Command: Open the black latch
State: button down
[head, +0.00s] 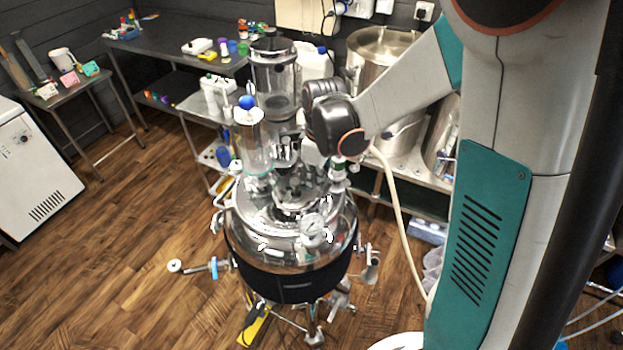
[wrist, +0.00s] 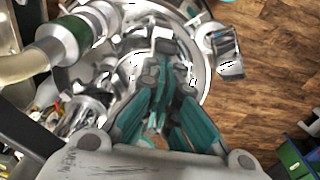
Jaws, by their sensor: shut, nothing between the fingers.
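The steel vessel (head: 250,228) with a black band around its body stands in the middle of the head view. Its shiny lid carries fittings, a gauge (head: 313,227) and glass cylinders. I cannot pick out the black latch with certainty in either view. In the wrist view my gripper (wrist: 164,78), with teal fingers and grey-black tips, is shut and empty. It points down over the vessel lid (wrist: 115,75), close to its metal parts; whether it touches them I cannot tell. In the head view my arm's wrist hides most of it.
A glass cylinder with a blue knob (head: 247,140) rises left of my wrist. A pale hose (wrist: 28,64) with a green fitting lies at the left in the wrist view. A metal fitting (wrist: 228,52) juts out at the lid's right. Wooden floor (head: 110,255) is clear at left.

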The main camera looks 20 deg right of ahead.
aim_at(329, 186)
jog(key=s+d+t+y+b, duration=0.2)
jog(key=shift+s+d+f+t+y, duration=0.2)
jog(key=shift+s+d+t+y, duration=0.1)
jog(key=shift+y, duration=0.1)
jog(key=s+d+t+y+b, duration=0.1)
jog(key=b, duration=0.1)
jog(key=d+t+y+b, duration=0.1)
jog(key=b, duration=0.1)
jog(key=shift+s+f+t+y, duration=0.3)
jog(key=shift+s, duration=0.1)
jog(key=shift+s+d+r, duration=0.35)
jog(key=shift+s+d, duration=0.15)
jog(key=shift+s, duration=0.05)
jog(key=shift+p, duration=0.3)
